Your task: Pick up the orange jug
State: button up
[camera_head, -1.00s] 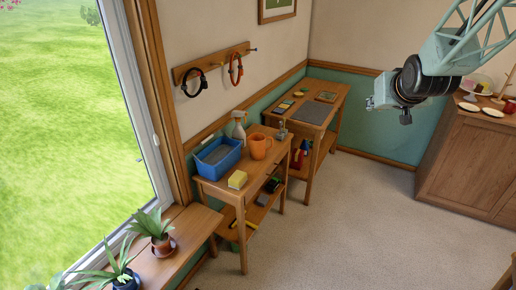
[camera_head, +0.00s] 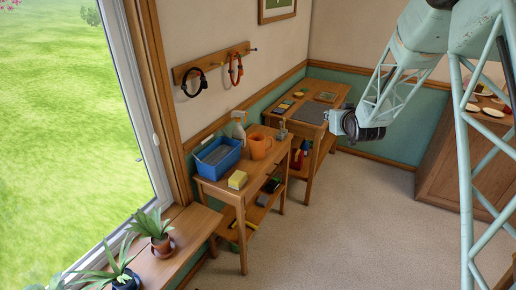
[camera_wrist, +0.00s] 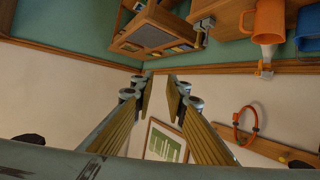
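The orange jug (camera_head: 260,147) stands upright on the small wooden table, right of the blue tub. In the wrist view, which shows the room upside down, the jug (camera_wrist: 268,22) is at the upper right, partly cut by the top edge. My gripper (camera_head: 336,122) is in the air to the right of the jug in the head view, well apart from it. The wrist view shows my gripper's two fingers (camera_wrist: 160,82) spread with nothing between them. In the head view the fingers are small and hard to make out.
The blue tub (camera_head: 217,158), yellow sponge (camera_head: 237,180), spray bottle (camera_head: 239,130) and a small metal item (camera_head: 282,131) crowd around the jug. A second table (camera_head: 335,90) stands behind. Cables (camera_head: 236,68) hang on the wall rack. The floor (camera_head: 330,220) in front is clear.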

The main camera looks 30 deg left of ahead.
jog(key=w+a+f+y, duration=0.1)
jog(key=w+a+f, duration=0.1)
jog(key=a+f, duration=0.5)
jog(key=n+t+y, duration=0.1)
jog(key=n+y, duration=0.2)
jog(key=y, duration=0.2)
send_near(272, 145)
jog(key=shift+v, duration=1.6)
jog(key=shift+w+a, duration=0.1)
jog(key=shift+a, duration=0.05)
jog(key=shift+b+x, duration=0.8)
jog(key=shift+x, duration=3.35)
jog(key=shift+w, duration=0.15)
jog(key=shift+b+x, duration=0.55)
jog(key=shift+x, duration=1.95)
